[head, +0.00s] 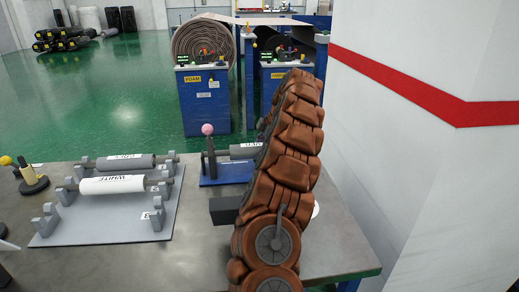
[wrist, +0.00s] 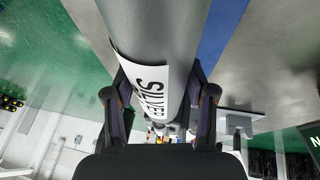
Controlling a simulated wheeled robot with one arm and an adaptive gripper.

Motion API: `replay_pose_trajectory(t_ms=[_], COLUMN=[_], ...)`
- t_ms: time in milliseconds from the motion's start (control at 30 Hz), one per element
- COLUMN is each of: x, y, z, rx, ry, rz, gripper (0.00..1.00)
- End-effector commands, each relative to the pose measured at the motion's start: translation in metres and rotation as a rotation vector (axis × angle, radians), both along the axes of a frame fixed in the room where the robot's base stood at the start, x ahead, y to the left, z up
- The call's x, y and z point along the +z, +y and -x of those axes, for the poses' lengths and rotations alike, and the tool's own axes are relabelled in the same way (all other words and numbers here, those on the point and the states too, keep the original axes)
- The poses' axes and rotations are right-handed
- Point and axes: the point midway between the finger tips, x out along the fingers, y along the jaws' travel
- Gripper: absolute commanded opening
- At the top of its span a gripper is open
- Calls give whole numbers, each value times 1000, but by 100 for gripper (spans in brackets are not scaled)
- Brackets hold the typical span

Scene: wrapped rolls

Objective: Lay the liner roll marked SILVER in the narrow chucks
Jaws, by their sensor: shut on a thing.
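In the wrist view, my gripper (wrist: 160,112) is shut around a smooth grey roll (wrist: 150,28) with a white label marked SILVER (wrist: 150,90). My arm hides the gripper in the head view. There, a grey roll with a white label (head: 246,147) shows beside my arm, over a blue base (head: 222,172). It appears to be the held roll, but its far end is hidden. A dark post with a pink ball (head: 208,130) stands at the base's left end. I cannot tell whether the roll rests in chucks there. A blue strip (wrist: 222,35) shows beside the roll in the wrist view.
A grey plate (head: 105,232) on the table (head: 185,262) bears chuck stands, a white roll marked WHITE (head: 113,184) and a labelled grey roll (head: 125,161). Its front stands look empty. A yellow-knobbed stand (head: 32,178) is at far left. A white wall (head: 425,170) is at right.

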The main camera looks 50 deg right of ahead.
Motion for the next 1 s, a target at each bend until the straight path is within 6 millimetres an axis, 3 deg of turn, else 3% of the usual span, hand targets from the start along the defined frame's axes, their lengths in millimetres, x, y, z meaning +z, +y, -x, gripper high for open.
replay_pose_trajectory(t_ms=[267,300,533,1000], x=[1,1,0,6], y=[0,0,0,-2], z=[0,0,0,3], rx=[0,0,0,0], ry=[-2,-2,-1,0], rz=[1,1,0,0], gripper=[0,58,82,85])
